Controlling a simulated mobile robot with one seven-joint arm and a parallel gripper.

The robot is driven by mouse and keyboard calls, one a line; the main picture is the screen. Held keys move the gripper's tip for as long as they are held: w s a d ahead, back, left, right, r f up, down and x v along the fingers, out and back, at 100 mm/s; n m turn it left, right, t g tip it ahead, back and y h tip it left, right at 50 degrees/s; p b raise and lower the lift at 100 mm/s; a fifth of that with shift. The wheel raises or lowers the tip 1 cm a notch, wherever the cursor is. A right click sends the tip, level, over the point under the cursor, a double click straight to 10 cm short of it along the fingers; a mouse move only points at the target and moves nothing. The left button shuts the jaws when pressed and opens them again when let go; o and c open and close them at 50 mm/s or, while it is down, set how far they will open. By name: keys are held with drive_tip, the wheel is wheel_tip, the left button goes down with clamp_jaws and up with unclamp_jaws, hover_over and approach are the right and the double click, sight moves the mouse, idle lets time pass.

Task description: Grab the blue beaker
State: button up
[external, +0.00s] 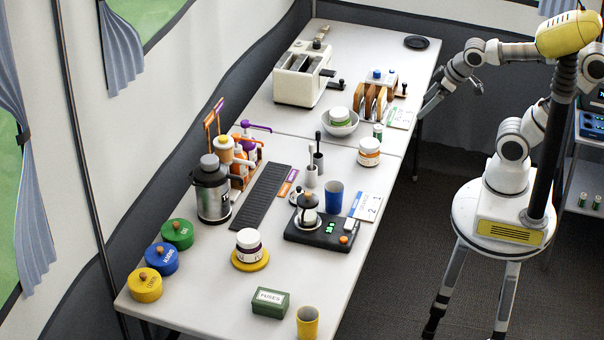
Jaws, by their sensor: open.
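The blue beaker (334,196) stands upright on the white table, right of the middle, just behind a black scale. Its open top faces up. My gripper (428,101) hangs beyond the table's right edge, near the back, at about the height of the tabletop or above it. It is open and seems empty, well apart from the beaker. The fingers are small and dark in this view, so their detail is hard to make out.
The black scale (325,231) bears a small jar. A blue-and-white card (364,206) lies right of the beaker, and a grey cup with a brush (318,160) stands behind it. A white jar (369,152) and a wooden rack (374,99) stand farther back. A yellow beaker (307,322) is at the front.

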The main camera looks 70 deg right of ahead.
drive_tip(key=w+d+f+n+t+b, duration=0.1)
drive_tip(key=w+d+f+t+b, duration=0.1)
drive_tip(key=w+f+b, duration=0.6)
drive_tip(key=n+t+y+b, duration=0.3)
drive_tip(key=t+y+b, duration=0.15)
drive_tip(key=b, duration=0.55)
approach(326, 193)
drive_tip(key=w, duration=0.1)
drive_tip(key=w+d+f, duration=0.1)
drive_tip(key=w+y, duration=0.1)
drive_tip(key=shift+d+f+g, duration=0.25)
drive_tip(key=shift+d+f, duration=0.05)
drive_tip(key=shift+f, duration=0.05)
drive_tip(key=shift+w+a+f, duration=0.1)
drive_tip(key=shift+a+f, duration=0.1)
drive_tip(key=shift+a, duration=0.05)
drive_tip(key=shift+w+a+f+n+y+b, duration=0.25)
drive_tip(key=shift+w+a+n+b, duration=0.05)
drive_tip(key=shift+w, duration=0.15)
drive_tip(key=b+x, duration=0.2)
drive_tip(key=x, duration=0.4)
drive_tip(key=shift+w, duration=0.2)
drive_tip(key=c, duration=1.3)
